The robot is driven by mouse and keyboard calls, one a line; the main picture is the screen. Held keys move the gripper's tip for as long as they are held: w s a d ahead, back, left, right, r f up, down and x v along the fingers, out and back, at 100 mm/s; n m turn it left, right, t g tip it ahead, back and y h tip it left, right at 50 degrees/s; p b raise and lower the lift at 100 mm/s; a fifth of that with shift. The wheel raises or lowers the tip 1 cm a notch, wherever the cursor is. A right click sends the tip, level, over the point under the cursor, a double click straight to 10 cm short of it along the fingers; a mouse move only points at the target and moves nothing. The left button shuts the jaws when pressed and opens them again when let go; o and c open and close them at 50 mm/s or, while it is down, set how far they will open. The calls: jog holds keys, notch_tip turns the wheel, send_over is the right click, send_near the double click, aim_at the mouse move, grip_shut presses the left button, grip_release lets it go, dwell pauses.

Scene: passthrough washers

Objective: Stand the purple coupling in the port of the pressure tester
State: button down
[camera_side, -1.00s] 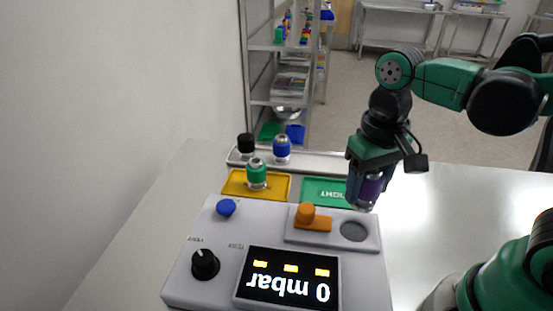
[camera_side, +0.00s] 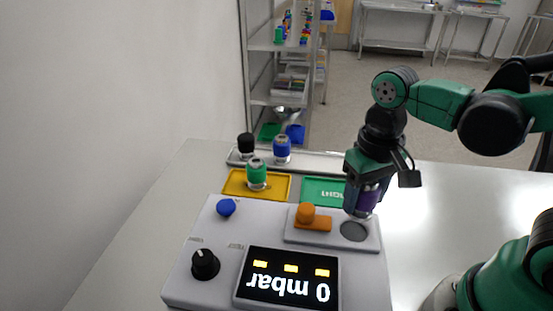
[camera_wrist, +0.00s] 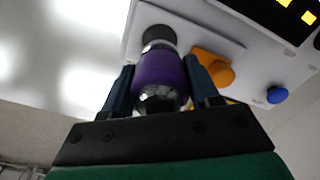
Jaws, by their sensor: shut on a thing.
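The purple coupling (camera_side: 368,198) is held upright between the fingers of my gripper (camera_side: 366,190), just above and slightly behind the port in the side view. Its metal lower end is close to the port; I cannot tell whether they touch. In the wrist view the coupling (camera_wrist: 160,80) sits between both fingers of my gripper (camera_wrist: 160,82), with the dark round port (camera_wrist: 158,34) just beyond its end. The pressure tester (camera_side: 215,262) is a white box with a grey round port (camera_side: 354,231) at its right back, and its display reads 0 mbar.
An orange lever (camera_side: 309,218) stands left of the port. A blue button (camera_side: 226,207) and black knob (camera_side: 205,265) are on the tester. A green coupling (camera_side: 257,174) stands on the yellow pad (camera_side: 280,188). Blue (camera_side: 282,150) and black (camera_side: 246,145) couplings stand behind. A green pad (camera_side: 318,190) is beside my gripper.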

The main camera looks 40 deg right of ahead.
aim_at(359, 215)
jog(key=shift+f, duration=1)
jog(key=shift+f, duration=0.2)
jog(key=shift+f, duration=0.4)
jog(key=shift+f, duration=0.15)
dwell(0.4)
jog(key=shift+f, duration=0.55)
dwell(0.4)
